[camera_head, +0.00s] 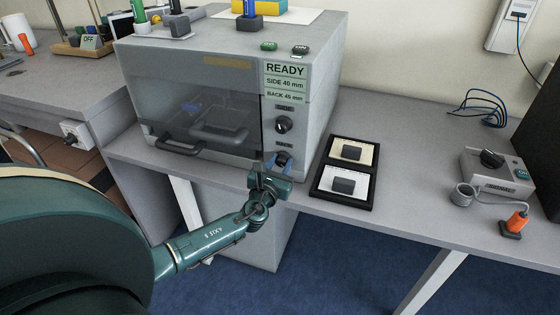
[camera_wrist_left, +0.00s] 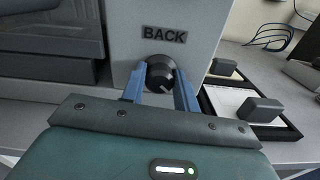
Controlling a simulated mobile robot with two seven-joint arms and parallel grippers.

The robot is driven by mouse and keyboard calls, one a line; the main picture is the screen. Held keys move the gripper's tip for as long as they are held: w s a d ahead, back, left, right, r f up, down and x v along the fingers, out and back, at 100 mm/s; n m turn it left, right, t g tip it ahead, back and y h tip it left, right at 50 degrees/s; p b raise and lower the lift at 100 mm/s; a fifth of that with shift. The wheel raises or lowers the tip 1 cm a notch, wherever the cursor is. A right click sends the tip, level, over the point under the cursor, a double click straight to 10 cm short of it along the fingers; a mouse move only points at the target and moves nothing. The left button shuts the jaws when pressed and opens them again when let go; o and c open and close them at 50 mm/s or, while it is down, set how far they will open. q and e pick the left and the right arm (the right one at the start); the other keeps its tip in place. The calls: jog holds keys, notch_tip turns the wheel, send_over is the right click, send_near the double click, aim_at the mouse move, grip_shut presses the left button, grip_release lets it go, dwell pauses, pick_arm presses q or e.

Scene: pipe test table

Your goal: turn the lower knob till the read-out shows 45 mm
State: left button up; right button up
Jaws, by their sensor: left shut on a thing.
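The lower knob (camera_wrist_left: 160,73) is black and round, under a label reading BACK, on the front panel of a grey box-shaped machine (camera_head: 322,110). My left gripper (camera_head: 279,165) is at this knob, and its blue fingers are shut on the knob's two sides in the left wrist view (camera_wrist_left: 160,85). In the head view the gripper partly hides the lower knob. The upper knob (camera_head: 283,125) is free. The read-out (camera_head: 285,82) shows READY, SIDE 40 mm and BACK 45 mm. My right gripper is not in view.
The machine's glass door (camera_head: 205,95) with a dark handle (camera_head: 190,148) is left of the knobs. A black tray (camera_head: 345,197) with two dark blocks lies right of the gripper. A control box (camera_head: 495,168) and an orange-handled tool (camera_head: 516,222) stand farther right.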

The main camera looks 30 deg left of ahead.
pick_arm(q)
jog(key=shift+m, duration=0.5)
jog(key=o, duration=1)
jog(key=shift+c, duration=0.2)
jog(key=shift+s+d, duration=0.1)
jog(key=shift+s, duration=0.15)
jog(key=v, duration=1.2)
jog(key=shift+s+p, duration=0.35)
jog(key=shift+p, duration=0.05)
jog(key=shift+d, duration=0.1)
